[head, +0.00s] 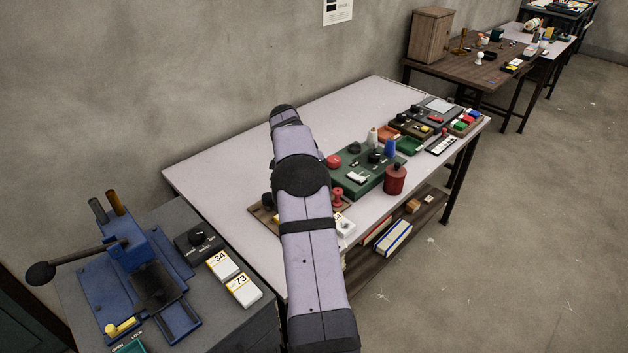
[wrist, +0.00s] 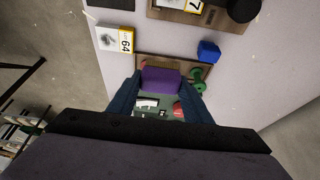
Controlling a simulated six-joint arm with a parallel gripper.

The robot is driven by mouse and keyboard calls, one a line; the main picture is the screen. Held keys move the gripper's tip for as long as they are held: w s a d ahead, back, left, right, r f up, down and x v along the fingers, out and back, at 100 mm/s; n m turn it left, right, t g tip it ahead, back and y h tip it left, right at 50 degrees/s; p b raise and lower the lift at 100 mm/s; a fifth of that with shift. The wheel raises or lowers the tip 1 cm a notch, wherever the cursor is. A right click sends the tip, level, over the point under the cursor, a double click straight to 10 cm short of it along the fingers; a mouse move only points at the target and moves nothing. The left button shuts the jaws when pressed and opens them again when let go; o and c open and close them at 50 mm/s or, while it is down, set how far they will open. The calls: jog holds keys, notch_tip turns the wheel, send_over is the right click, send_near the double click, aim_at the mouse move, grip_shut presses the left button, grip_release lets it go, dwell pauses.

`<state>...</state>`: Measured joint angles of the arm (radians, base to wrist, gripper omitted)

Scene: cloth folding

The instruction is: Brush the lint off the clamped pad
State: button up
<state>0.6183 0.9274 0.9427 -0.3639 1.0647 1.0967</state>
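In the head view my arm reaches over the light table, and its links hide my gripper. In the wrist view the two dark blue fingers of my gripper (wrist: 160,82) stand on either side of a purple block (wrist: 161,80) and seem to touch its sides. I cannot tell whether that plate is the clamped pad. No lint can be made out.
In the wrist view a wooden tray (wrist: 205,58), a blue block (wrist: 209,51) and a card marked 64 (wrist: 115,39) lie near the fingers. The table's back left is clear.

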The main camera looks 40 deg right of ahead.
jog(key=c, duration=0.4)
jog(key=shift+s+d+r, duration=0.2)
jog(key=shift+d+r, duration=0.05)
jog(key=s+d+r+m+p, duration=0.2)
jog(key=s+r+p, duration=0.1)
jog(key=s+r, duration=0.2)
jog(key=w+a+f+n+t+y, duration=0.1)
jog(key=a+n, duration=0.2)
jog(key=n, duration=0.3)
jog(key=w+a+f+n+t+y, duration=0.2)
jog(key=a+n, duration=0.1)
jog(key=n, duration=0.4)
jog(key=w+a+f+n+t+y+p, duration=0.1)
jog(key=w+a+n, duration=0.1)
jog(key=n, duration=0.5)
jog(key=shift+w+a+f+t, duration=0.25)
jog(key=shift+a+f+t, duration=0.1)
jog(key=shift+a, duration=0.2)
